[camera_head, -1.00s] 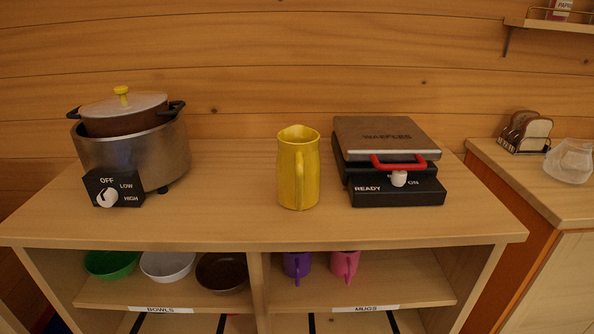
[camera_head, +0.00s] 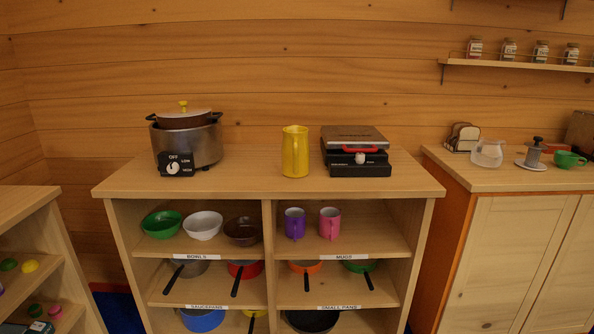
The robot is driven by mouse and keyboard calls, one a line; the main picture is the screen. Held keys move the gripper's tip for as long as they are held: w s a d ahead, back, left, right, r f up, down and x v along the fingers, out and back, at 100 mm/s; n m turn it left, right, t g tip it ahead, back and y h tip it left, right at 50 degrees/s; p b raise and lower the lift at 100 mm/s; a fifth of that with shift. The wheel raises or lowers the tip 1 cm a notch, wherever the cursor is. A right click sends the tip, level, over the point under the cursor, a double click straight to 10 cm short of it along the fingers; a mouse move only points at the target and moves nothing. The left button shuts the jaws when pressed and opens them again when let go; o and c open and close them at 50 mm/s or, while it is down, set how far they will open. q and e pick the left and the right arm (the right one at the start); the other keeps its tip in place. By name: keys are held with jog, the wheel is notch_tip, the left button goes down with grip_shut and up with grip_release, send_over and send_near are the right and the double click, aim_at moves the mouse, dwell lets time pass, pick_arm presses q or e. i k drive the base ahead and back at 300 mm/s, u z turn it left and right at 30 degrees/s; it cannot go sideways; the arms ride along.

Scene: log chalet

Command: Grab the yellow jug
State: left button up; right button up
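The yellow jug (camera_head: 295,152) stands upright on top of the wooden shelf unit (camera_head: 240,183), near the middle. Its handle faces me. It stands between the slow cooker on the left and the waffle maker on the right, apart from both. Neither of my grippers shows in the head view.
The slow cooker (camera_head: 205,147) with a lidded pot and the waffle maker (camera_head: 357,169) flank the jug. Bowls, mugs and pans fill the shelves below. A cabinet (camera_head: 520,250) with a glass pitcher (camera_head: 487,154) stands at right. The unit's front top edge is clear.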

aim_at(295, 146)
jog(key=u, duration=0.55)
jog(key=i, duration=0.65)
jog(key=u, duration=0.3)
